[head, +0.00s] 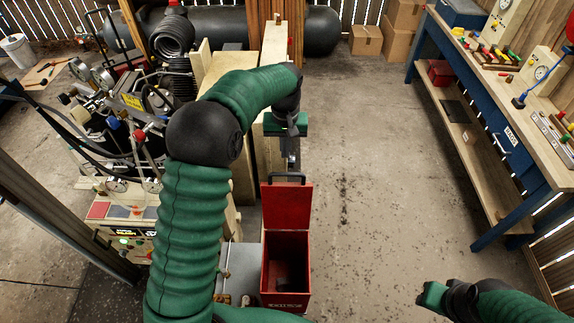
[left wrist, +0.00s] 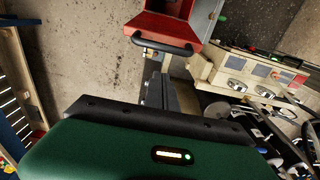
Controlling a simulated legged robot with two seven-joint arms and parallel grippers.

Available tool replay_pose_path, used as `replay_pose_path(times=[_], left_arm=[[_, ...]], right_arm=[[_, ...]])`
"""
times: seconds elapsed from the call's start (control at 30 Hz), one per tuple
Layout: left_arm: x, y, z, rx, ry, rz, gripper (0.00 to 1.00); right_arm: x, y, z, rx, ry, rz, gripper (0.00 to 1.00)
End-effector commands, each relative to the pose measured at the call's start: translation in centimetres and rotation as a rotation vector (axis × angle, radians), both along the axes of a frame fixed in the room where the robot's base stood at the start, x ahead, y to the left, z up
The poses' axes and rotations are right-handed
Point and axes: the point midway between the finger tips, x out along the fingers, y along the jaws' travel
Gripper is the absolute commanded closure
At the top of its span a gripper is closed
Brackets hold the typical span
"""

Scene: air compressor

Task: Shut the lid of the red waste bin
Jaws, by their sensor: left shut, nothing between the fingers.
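The red waste bin (head: 285,292) stands at the lower middle of the head view, open at the top with a dark inside. Its red lid (head: 287,210) stands raised at the far side, with a dark handle (head: 287,177) on its upper edge. My left gripper (head: 291,160) is shut and empty, just beyond the lid's handle. In the left wrist view, the handle (left wrist: 165,45) and red lid (left wrist: 166,22) lie ahead of the gripper's fingers (left wrist: 155,85), seemingly apart from them. My right gripper (head: 428,298) is at the lower right, away from the bin; its fingers are unclear.
Compressor machinery with gauges and hoses (head: 120,110) stands left of the bin. A workbench (head: 505,110) with tools runs along the right. Cardboard boxes (head: 366,40) sit at the back. The concrete floor (head: 385,170) right of the bin is clear.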

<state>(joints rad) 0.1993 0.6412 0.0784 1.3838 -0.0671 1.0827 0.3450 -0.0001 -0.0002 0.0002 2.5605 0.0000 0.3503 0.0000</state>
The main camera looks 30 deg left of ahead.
Motion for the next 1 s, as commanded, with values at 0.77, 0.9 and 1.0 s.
replay_pose_path(times=[0.77, 0.9, 1.0], left_arm=[[-3.3, -1.7, -4.5, 0.0, -0.001, -0.002, 1.0], [-3.3, -1.6, -4.5, 0.0, -0.002, -0.002, 1.0], [-3.3, -1.6, -4.5, 0.003, -0.008, -0.002, 1.0]], right_arm=[[0.0, 0.0, 4.7, 0.0, 0.0, 0.0, 0.66], [0.0, 0.0, 4.7, 0.0, 0.0, 0.0, 0.66], [0.0, 0.0, 4.5, 0.0, -0.001, 0.0, 0.66]])
